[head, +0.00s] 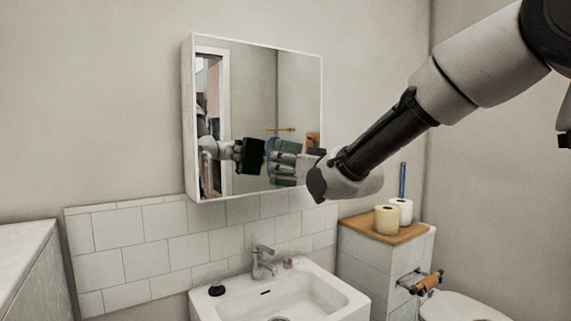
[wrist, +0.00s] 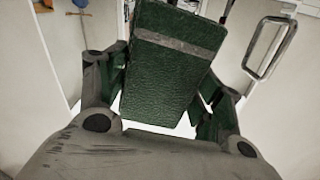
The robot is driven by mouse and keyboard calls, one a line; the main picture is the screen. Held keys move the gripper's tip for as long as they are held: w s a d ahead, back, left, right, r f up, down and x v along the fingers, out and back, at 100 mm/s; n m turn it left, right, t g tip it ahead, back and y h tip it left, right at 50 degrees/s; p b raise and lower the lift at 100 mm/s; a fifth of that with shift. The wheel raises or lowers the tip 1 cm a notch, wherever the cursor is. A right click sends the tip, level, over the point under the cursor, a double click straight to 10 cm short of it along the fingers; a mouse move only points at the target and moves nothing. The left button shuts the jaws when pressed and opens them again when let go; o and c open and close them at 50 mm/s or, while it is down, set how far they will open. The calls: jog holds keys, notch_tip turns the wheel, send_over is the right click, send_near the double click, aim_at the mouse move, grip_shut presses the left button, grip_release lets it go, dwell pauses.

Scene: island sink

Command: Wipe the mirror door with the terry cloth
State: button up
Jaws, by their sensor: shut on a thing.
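The mirror door (head: 250,95) is the front of a white cabinet on the wall above the sink. My gripper (wrist: 160,85) is shut on the green terry cloth (wrist: 170,65), which shows as a flat, textured pad with a paler band across it. In the head view, a dark block and greenish finger parts show across the lower mirror, beside the end of my arm. I cannot tell there which parts are reflection, nor whether the cloth touches the glass.
A white sink (head: 325,290) with a tap (head: 262,262) stands below the cabinet. To the right, toilet rolls (head: 387,219) stand on a wooden ledge (head: 410,235) above a paper holder (head: 425,282) and a toilet (head: 470,307). A pale counter (head: 25,250) is at the left.

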aim_at(267, 154)
dwell(0.5)
jog(key=shift+r+x, duration=0.25)
jog(key=shift+x, duration=0.85)
jog(key=shift+r+x, duration=0.2)
jog(key=shift+x, duration=0.95)
jog(key=shift+r+x, duration=0.25)
jog(key=shift+x, duration=0.85)
jog(key=shift+x, duration=1.05)
jog(key=w+d, duration=0.2)
jog(key=d, duration=0.1)
jog(key=shift+d, duration=0.15)
jog(key=shift+w, duration=0.1)
jog(key=shift+s+a, duration=0.55)
jog(key=shift+a, duration=0.35)
jog(key=shift+s+a, duration=0.5)
jog(key=shift+a, duration=0.4)
jog(key=shift+c, duration=0.4)
